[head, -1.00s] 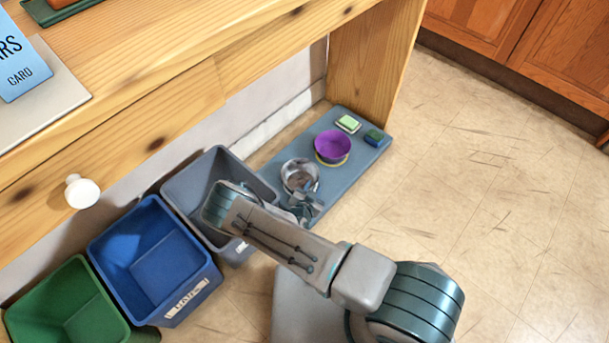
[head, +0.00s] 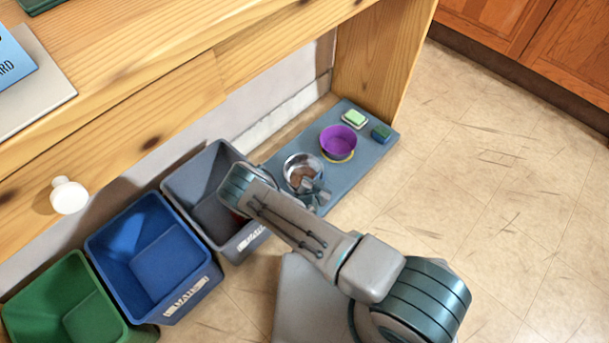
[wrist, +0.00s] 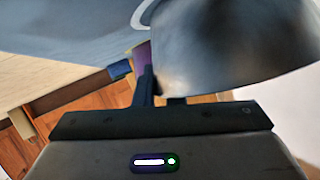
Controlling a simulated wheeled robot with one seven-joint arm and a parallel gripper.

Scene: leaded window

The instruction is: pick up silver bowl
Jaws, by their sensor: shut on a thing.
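The silver bowl (head: 301,170) is over the near part of the grey-blue mat in the head view, with its open top showing. In the wrist view the bowl (wrist: 235,45) fills the upper right, its shiny curved side close to the camera. My gripper (head: 316,190) is at the bowl's near right edge in the head view. In the wrist view my gripper (wrist: 160,90) is shut on the bowl, with a dark finger at its left side. I cannot tell from these frames whether the bowl touches the mat.
On the mat (head: 357,175) beyond the bowl are a purple bowl (head: 339,138), a green sponge-like block on a pale base (head: 355,118) and a blue-green block (head: 381,132). Grey (head: 185,190), blue (head: 95,245) and green (head: 30,290) bins stand left. A wooden desk overhangs; floor is clear at right.

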